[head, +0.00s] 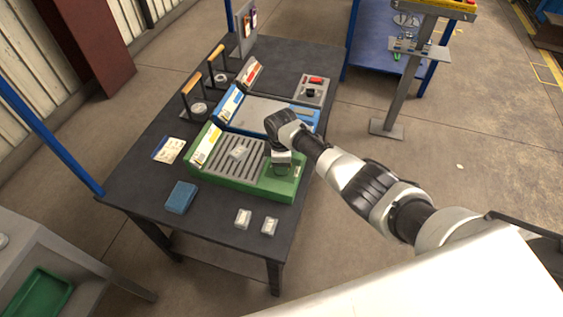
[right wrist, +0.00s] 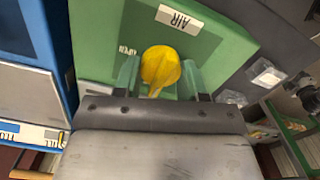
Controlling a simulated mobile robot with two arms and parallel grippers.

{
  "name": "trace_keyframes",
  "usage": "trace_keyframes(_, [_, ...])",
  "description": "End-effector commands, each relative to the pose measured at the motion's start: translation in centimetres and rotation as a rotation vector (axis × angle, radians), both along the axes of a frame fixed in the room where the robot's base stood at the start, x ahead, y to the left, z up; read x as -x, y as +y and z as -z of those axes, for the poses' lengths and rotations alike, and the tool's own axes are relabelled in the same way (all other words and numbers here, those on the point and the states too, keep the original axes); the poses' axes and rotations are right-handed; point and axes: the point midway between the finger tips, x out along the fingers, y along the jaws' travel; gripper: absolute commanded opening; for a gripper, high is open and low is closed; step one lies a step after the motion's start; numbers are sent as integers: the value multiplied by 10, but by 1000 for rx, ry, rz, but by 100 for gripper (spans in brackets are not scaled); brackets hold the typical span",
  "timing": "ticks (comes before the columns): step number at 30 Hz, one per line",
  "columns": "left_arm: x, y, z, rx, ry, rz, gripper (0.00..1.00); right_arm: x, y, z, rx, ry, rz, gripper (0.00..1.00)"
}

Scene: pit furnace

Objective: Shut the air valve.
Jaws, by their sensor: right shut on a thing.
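The air valve is a yellow knob (right wrist: 160,66) on the green unit (right wrist: 105,30), under a white label reading AIR (right wrist: 179,19). An OPEN marking shows on the green face to the knob's left in the right wrist view. My right gripper (right wrist: 158,84) is shut on the yellow knob, with a finger on either side of it. In the head view my right gripper (head: 281,168) reaches down to the right end of the green unit (head: 240,182) and hides the knob. My left gripper is not in view.
The green unit stands on a dark table (head: 140,195). A blue unit (head: 250,113) is right behind it. Two wooden-handled levers (head: 192,88) stand at the back left.

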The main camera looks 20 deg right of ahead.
Motion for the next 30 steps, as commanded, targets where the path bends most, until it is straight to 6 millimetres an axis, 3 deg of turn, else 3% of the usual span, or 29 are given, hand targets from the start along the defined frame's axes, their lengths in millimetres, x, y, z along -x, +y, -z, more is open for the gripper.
trace_keyframes(2, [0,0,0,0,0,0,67,-1,0,-1,-1,-3,-3,17])
trace_keyframes(3, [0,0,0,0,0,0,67,-1,0,-1,0,-3,-3,43])
trace_keyframes(8, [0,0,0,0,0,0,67,-1,0,-1,0,-2,-1,67])
trace_keyframes(19, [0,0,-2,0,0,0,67,-1,0,-9,-1,-3,-1,67])
trace_keyframes(30, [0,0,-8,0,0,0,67,-1,0,-77,0,-6,-1,67])
